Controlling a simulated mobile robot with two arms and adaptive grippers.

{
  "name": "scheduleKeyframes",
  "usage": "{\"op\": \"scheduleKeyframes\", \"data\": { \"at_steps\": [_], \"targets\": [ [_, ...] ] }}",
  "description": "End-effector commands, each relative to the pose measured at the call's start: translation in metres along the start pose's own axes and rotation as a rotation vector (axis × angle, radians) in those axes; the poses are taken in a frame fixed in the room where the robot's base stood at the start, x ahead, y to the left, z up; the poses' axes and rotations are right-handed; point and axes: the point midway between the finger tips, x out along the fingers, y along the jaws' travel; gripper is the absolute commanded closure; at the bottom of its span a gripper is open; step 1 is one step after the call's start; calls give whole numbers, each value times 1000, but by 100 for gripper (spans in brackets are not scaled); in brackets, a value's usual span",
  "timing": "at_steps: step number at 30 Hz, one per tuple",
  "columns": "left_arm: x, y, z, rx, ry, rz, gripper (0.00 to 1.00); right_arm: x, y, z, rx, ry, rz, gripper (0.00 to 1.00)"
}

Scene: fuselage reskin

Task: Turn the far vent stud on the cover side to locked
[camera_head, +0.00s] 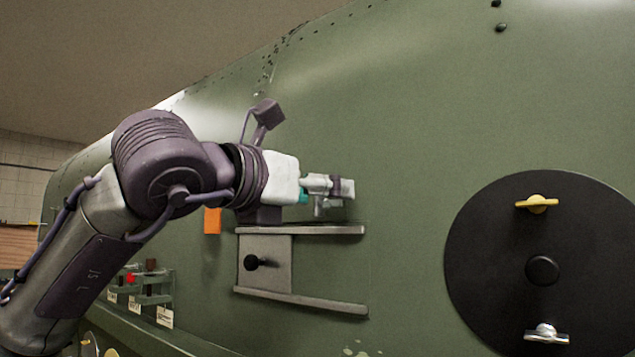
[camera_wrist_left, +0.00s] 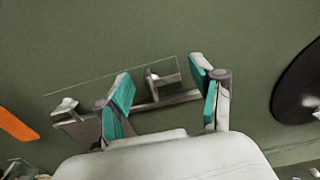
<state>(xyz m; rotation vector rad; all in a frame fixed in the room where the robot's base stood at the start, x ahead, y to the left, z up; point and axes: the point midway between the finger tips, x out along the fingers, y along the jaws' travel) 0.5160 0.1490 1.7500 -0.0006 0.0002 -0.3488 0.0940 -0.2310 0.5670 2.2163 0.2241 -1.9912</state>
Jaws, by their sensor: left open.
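My left gripper (camera_head: 338,190) is held close to the green fuselage skin, just above the upper rail of a small sliding cover. It also shows in the left wrist view (camera_wrist_left: 162,77), with its teal-padded fingers apart. A small metal stud (camera_wrist_left: 152,76) stands between the open fingers there, not clasped; its turn position is unclear. A second pale fitting (camera_wrist_left: 66,107) sits left of the fingers. The cover plate (camera_head: 275,254) has a black knob (camera_head: 254,262) and lies between two grey rails. My right gripper is not in view.
A black round disc (camera_head: 480,255) at right carries a yellow wing stud (camera_head: 536,203) at top and a silver one (camera_head: 546,334) at bottom. An orange tag (camera_head: 212,220) is left of the cover. A rack with labels (camera_head: 164,317) stands lower left.

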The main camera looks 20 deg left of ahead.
Motion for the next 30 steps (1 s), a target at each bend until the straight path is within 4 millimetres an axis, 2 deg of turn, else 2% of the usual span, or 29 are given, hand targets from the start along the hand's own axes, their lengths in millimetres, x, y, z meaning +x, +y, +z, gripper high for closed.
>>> {"op": "scheduleKeyframes", "data": {
  "at_steps": [6, 18, 30],
  "targets": [
    [0, 0, 0, 0, 0, 0, 35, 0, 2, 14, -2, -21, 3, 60],
    [0, -1, 0, 0, 1, -2, 100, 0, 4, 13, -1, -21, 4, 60],
    [0, -5, -3, 15, 5, -10, 100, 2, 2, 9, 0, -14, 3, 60]
  ]
}}
